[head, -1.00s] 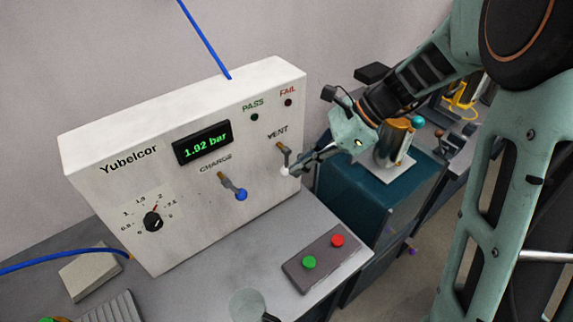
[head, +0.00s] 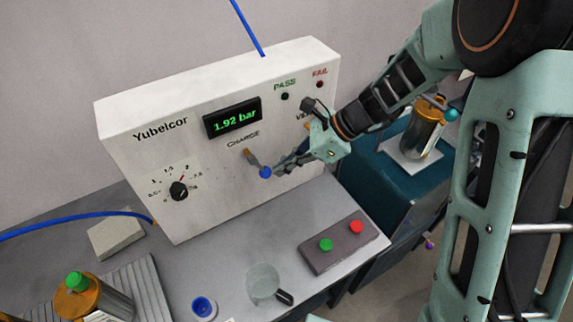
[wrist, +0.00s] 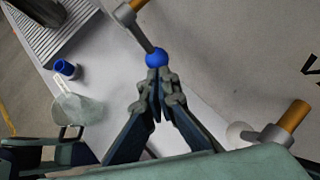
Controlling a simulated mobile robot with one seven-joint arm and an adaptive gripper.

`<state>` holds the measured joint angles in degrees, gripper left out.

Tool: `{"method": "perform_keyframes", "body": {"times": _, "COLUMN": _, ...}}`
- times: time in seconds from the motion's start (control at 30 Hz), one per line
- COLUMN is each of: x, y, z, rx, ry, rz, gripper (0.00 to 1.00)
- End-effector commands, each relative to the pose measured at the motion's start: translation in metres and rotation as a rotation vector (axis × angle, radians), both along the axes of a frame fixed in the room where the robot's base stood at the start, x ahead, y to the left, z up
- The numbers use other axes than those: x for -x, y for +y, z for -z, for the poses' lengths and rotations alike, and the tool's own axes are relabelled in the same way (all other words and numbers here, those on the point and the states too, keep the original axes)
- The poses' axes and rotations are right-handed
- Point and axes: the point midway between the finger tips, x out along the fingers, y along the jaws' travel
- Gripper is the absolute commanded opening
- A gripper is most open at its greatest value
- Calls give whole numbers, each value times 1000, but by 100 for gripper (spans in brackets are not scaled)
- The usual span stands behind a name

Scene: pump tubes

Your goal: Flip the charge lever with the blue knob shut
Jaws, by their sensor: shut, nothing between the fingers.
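The charge lever's blue knob (head: 265,172) shows on the front of the white Yubelcor panel (head: 215,170), below the CHARGE label. Its grey lever slopes down and right from a brass stem (head: 250,155). My gripper (head: 279,171) is shut, its fingertips right beside the knob on the right. In the wrist view the knob (wrist: 156,57) sits just beyond the closed fingertips (wrist: 158,74), with nothing between them; I cannot tell whether they touch it. The vent lever with a white knob (wrist: 237,132) shows at the right there; my gripper mostly hides it in the head view.
The display (head: 232,118) reads 1.92 bar. A box with green and red buttons (head: 345,240) lies on the bench at right.

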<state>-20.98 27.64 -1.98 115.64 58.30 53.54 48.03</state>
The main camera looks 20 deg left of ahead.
Motion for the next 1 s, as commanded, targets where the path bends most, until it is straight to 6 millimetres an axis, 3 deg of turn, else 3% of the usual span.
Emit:
{"method": "perform_keyframes", "body": {"times": 0.23, "x": 1, "y": 0, "z": 6, "rx": -25, "ry": 36, "rz": 3, "gripper": 0}}
{"method": "perform_keyframes", "body": {"times": 0.5, "x": 10, "y": 7, "z": 21, "rx": -176, "ry": 226, "rz": 3, "gripper": 0}}
{"method": "perform_keyframes", "body": {"times": 1.0, "x": 19, "y": 15, "z": 24, "rx": -284, "ry": 353, "rz": -1, "gripper": 0}}
